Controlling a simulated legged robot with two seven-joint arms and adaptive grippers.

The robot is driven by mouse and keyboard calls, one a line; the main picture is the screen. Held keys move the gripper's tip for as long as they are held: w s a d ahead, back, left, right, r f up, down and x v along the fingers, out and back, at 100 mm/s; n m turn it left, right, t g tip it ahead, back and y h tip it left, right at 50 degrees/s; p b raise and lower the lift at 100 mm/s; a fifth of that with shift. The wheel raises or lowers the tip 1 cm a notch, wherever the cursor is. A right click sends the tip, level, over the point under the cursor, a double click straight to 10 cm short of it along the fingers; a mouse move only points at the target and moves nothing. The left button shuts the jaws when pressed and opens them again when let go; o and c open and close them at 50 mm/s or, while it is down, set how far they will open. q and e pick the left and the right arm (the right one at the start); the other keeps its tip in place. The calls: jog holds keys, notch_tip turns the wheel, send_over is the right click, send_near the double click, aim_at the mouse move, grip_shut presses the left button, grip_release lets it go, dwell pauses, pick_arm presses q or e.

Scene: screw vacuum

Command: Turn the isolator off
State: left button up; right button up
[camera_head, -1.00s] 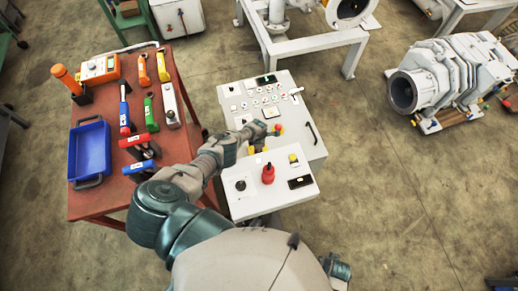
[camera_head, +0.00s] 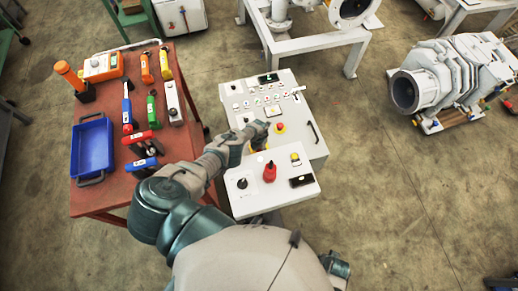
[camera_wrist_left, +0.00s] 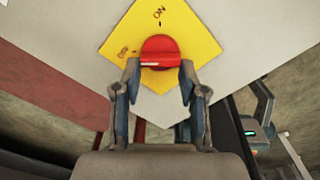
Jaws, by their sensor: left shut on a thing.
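The isolator is a red rotary knob (camera_wrist_left: 160,50) on a yellow diamond plate (camera_wrist_left: 192,42) in the left wrist view. The plate is marked ON at the top and OFF at the left. A pale line crosses the knob roughly level; its exact setting is hard to read. My left gripper (camera_wrist_left: 159,74) is shut on the knob, one finger on each side. In the head view my left gripper (camera_head: 262,133) is at the control cabinet (camera_head: 312,146), with a bit of yellow showing below it; the knob is hidden there. My right gripper is not in view.
A front panel (camera_head: 268,205) with a red knob (camera_head: 269,172) stands close below my left wrist. A red emergency button (camera_head: 280,127) is just right of the gripper. A red table (camera_head: 110,208) with tools and a blue tray (camera_head: 91,150) is at the left.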

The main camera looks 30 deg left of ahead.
pick_arm(q)
jog(key=shift+w+d+n, duration=0.15)
jog(key=shift+d+n, duration=0.15)
jog(key=shift+d, duration=0.15)
jog(key=o, duration=1.1)
jog(key=shift+r, duration=0.1)
jog(key=shift+o, duration=0.2)
jog(key=shift+a+r, duration=0.15)
jog(key=shift+a, duration=0.05)
jog(key=shift+w+a+r, duration=0.25)
jog(key=shift+w+r, duration=0.2)
jog(key=shift+r, duration=0.05)
jog(key=shift+s+r, duration=0.25)
jog(key=shift+r, duration=0.15)
notch_tip(320, 180, up, 10)
jog(key=shift+s+d+r, duration=0.2)
jog(key=shift+s+d, duration=0.15)
jog(key=shift+d, duration=0.05)
